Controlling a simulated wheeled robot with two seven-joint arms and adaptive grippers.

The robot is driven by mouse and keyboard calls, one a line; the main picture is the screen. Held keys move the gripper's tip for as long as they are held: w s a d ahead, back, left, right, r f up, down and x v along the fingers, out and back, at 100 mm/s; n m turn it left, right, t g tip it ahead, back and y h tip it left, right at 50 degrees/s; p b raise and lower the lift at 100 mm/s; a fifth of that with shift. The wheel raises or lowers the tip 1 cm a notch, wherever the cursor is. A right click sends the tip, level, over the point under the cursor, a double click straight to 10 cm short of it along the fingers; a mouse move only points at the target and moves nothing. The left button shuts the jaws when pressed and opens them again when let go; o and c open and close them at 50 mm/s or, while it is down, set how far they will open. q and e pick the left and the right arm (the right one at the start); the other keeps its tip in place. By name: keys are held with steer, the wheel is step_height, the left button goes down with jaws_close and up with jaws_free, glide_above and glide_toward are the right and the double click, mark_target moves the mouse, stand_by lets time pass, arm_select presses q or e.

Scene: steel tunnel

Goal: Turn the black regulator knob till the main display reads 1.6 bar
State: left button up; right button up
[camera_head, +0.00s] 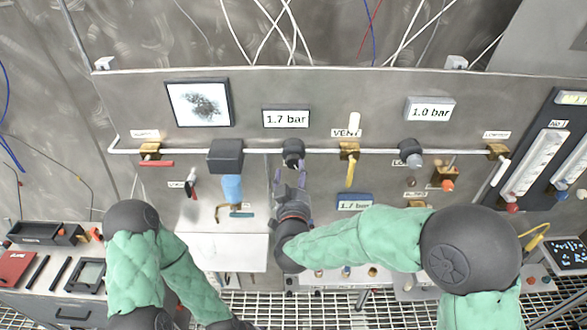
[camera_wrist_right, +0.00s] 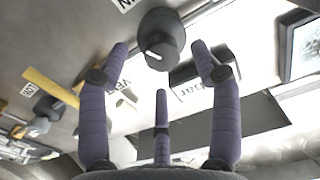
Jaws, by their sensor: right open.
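The black regulator knob (camera_head: 293,150) sits on the horizontal pipe of the panel, below the main display (camera_head: 286,118), which reads 1.7 bar. My right gripper (camera_head: 290,170) is just below the knob, with its purple fingers pointing up at it. In the right wrist view the round black knob (camera_wrist_right: 162,36) with a white mark lies beyond the spread fingertips of the right gripper (camera_wrist_right: 161,62). The fingers are open and look apart from the knob. My left arm reaches down to the bottom edge; its gripper is out of view.
A display at right (camera_head: 430,109) reads 1.0 bar. A lower display (camera_head: 354,203), partly covered by my right arm, seems to read 1.7 bar. A yellow-handled vent valve (camera_head: 350,171) is right of the knob; a black box with a blue bowl (camera_head: 230,188) is left.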

steer(key=s, duration=0.8)
steer(key=shift+s, duration=0.2)
steer(key=shift+f, duration=0.1)
steer(key=s+d+f+g+y+b, duration=0.1)
steer(key=d+f+g+b, duration=0.15)
steer(key=f, duration=0.75)
steer(key=d+f+g+b, duration=0.1)
steer(key=f+g, duration=0.2)
steer(key=f, duration=0.8)
steer(key=s+d+f+g+y+b, duration=0.1)
steer(key=d+f+g, duration=0.15)
steer(key=f, duration=0.75)
arm_select(q)
steer(key=t+y+b, duration=0.4)
steer(key=t, duration=1.4)
glide_toward(294, 165)
steer(key=shift+n, duration=0.4)
steer(key=w, duration=1)
steer(key=shift+w+r, duration=0.15)
steer(key=shift+r, duration=0.05)
arm_select(e)
steer(key=s+d+f+m+g+y, duration=0.2)
steer(key=s+f+g, duration=0.7)
steer(key=s+f, duration=1)
steer(key=shift+d+f+g, duration=0.3)
steer(key=shift+d+f, duration=0.45)
steer(key=shift+d, duration=0.25)
